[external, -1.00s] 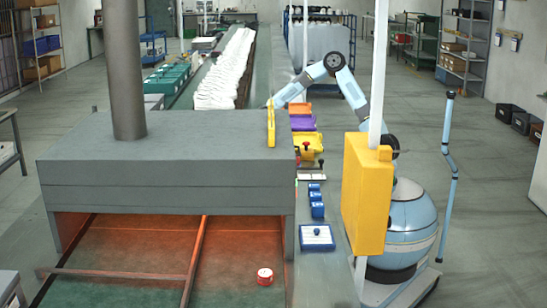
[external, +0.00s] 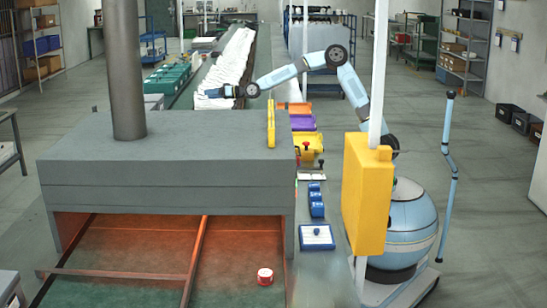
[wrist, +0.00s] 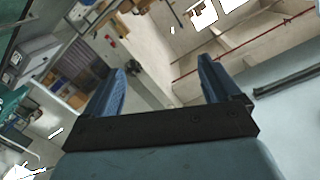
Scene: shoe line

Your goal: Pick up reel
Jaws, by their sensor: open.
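A small red and white round thing (external: 265,276), which looks like the reel, sits on the belt at the mouth of the grey oven-like housing (external: 165,160). My gripper (external: 214,91) is far behind it, beyond the housing and over or near the row of white pieces. It points left in the external view. In the wrist view my gripper (wrist: 162,64) is open, with two blue fingers spread and nothing between them. The reel does not show in the wrist view, which looks across the room.
A yellow upright piece (external: 271,124) stands at the housing's back right edge. Orange, purple and yellow bins (external: 309,148), several small blue items (external: 317,210) and a blue-edged tray (external: 317,237) line the side bench. A white post and yellow box (external: 367,195) stand before my base.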

